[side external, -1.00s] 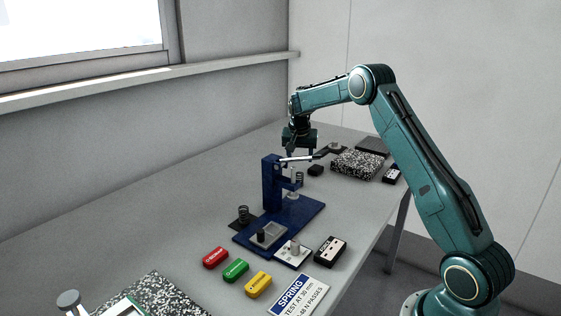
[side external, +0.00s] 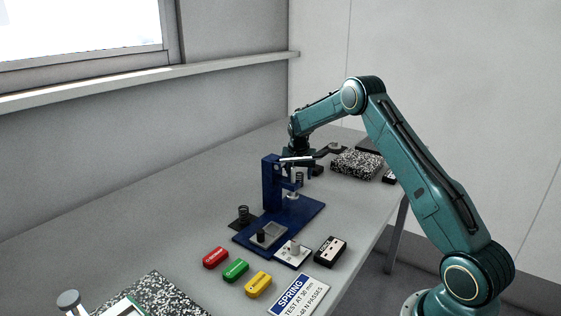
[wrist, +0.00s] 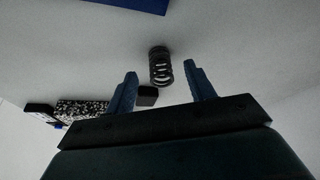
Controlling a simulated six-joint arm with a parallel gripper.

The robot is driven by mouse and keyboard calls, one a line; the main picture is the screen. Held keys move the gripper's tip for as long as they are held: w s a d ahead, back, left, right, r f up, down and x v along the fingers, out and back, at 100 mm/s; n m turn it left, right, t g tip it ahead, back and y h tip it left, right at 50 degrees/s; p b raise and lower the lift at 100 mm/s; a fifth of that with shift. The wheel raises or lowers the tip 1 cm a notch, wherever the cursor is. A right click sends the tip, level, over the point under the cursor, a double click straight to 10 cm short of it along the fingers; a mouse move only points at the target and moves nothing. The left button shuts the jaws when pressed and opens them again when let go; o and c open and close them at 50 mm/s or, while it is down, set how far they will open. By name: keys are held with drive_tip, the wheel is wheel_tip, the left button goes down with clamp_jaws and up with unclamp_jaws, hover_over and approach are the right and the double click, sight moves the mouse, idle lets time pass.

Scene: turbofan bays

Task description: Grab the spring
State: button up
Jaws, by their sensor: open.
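A dark coil spring (wrist: 160,67) stands on the grey bench in the wrist view. It lies between and just beyond the two blue fingertips of my gripper (wrist: 160,72), which is open and empty. The fingers appear apart from the spring. Another dark spring (side external: 243,214) stands on a dark pad left of the press.
The press lever (side external: 318,155) reaches right, close to my gripper in the side view. A small black block (wrist: 147,96) and a speckled block (wrist: 82,110) lie near the spring. Red (side external: 215,257), green (side external: 235,270) and yellow (side external: 258,284) pieces lie in front of the press.

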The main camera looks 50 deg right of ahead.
sight(299, 179)
drive_tip(key=shift+x, duration=1.5)
drive_tip(key=c, duration=1.1)
